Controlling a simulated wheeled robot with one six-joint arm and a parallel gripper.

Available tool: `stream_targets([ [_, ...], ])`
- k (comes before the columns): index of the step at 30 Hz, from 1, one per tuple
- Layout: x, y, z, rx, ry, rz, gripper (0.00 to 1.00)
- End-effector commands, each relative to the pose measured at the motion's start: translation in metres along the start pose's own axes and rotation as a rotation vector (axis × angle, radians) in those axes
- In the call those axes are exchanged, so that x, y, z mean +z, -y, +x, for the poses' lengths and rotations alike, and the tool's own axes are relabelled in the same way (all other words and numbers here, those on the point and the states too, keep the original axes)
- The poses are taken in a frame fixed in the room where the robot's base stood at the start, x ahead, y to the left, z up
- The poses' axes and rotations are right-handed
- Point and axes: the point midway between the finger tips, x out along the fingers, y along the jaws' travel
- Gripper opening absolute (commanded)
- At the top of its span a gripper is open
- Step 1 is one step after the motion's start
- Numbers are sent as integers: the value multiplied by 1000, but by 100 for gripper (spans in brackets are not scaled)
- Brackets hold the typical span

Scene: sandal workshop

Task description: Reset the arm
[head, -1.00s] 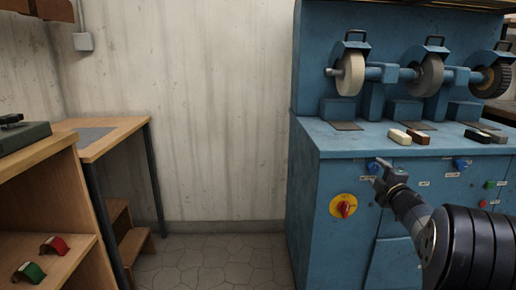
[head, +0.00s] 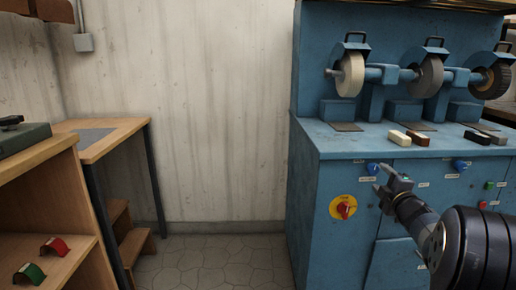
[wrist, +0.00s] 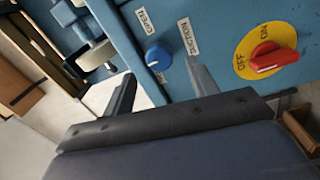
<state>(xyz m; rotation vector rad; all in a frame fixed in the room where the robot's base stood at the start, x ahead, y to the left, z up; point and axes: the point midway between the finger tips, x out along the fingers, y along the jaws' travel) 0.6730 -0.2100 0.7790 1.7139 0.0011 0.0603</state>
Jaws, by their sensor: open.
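My gripper (head: 384,178) is at the right of the head view, in front of the blue grinding machine (head: 310,215). In the wrist view its two fingers stand apart (wrist: 162,88) with nothing between them. Beyond the fingers in the wrist view are a blue knob (wrist: 158,56) and a red switch (wrist: 272,59) on a yellow disc marked ON and OFF. I cannot tell the exact gap between the fingertips and the panel, but no contact shows.
Grinding wheels (head: 351,75) and small blocks (head: 400,138) are on top of the machine. At the left stand a wooden shelf (head: 30,165) with a red piece (head: 54,246) and a green piece (head: 29,272), and a wooden table (head: 115,140). The tiled floor (head: 215,260) between is clear.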

Motion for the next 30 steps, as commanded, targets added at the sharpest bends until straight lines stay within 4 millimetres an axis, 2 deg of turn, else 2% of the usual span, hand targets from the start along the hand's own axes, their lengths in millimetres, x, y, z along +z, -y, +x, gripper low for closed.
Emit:
stream_targets([
  [8,0,2,43,0,-1,0,56],
  [10,-1,-5,42,-1,4,74,56],
  [30,-2,-5,42,4,34,823,56],
])
